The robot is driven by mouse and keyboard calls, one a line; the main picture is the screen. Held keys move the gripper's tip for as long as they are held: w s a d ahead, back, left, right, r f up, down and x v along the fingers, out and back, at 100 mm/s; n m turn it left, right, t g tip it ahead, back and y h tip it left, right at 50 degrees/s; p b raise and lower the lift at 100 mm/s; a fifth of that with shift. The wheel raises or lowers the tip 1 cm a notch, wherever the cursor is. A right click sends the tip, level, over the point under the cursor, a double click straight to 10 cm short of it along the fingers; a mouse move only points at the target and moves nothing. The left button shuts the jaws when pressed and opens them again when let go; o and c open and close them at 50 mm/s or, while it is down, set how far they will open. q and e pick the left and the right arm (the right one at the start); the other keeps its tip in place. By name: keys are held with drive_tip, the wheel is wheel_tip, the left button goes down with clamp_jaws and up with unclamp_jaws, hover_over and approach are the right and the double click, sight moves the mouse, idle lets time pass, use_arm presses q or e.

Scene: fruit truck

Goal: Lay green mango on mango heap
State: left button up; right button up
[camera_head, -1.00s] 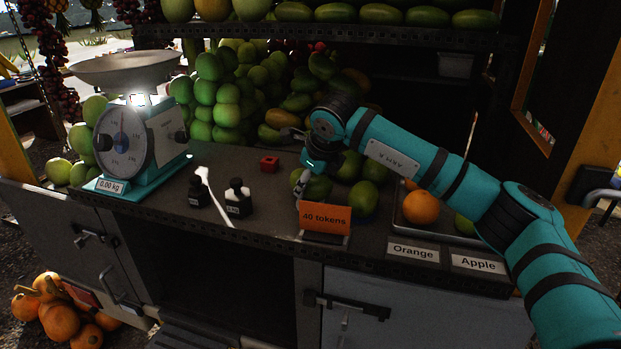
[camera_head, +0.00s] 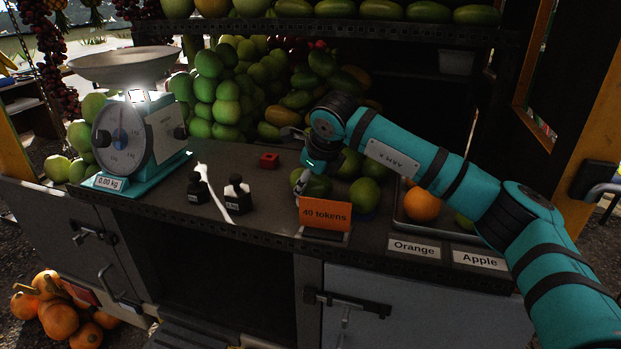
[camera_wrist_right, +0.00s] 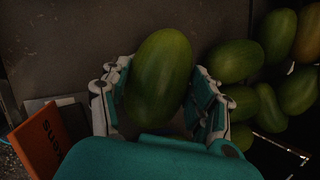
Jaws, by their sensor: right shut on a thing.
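My right gripper (camera_wrist_right: 160,97) is shut on a green mango (camera_wrist_right: 160,72), with one finger on each side of it. In the head view the right gripper (camera_head: 299,163) hangs over the counter behind the orange price sign, with the held mango (camera_head: 317,184) beside its finger, partly hidden. The mango heap (camera_head: 365,194) lies just right of the gripper, partly behind my arm. In the wrist view the heap's mangoes (camera_wrist_right: 234,61) lie close right of the held one. Whether the held mango touches the counter or the heap is unclear. My left gripper is not in view.
The orange "40 tokens" sign (camera_head: 325,215) stands at the counter's front edge. A tray (camera_head: 455,235) with an orange (camera_head: 422,203) is at right. A fruit pile (camera_head: 225,95) is behind.

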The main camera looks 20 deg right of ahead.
drive_tip(key=shift+f+b, duration=0.4)
idle(0.8)
drive_tip(key=o, duration=0.9)
drive_tip(key=shift+o, duration=0.2)
drive_tip(key=shift+r+p, duration=1.45)
drive_tip(key=shift+r, duration=1.6)
drive_tip(key=shift+f, duration=0.1)
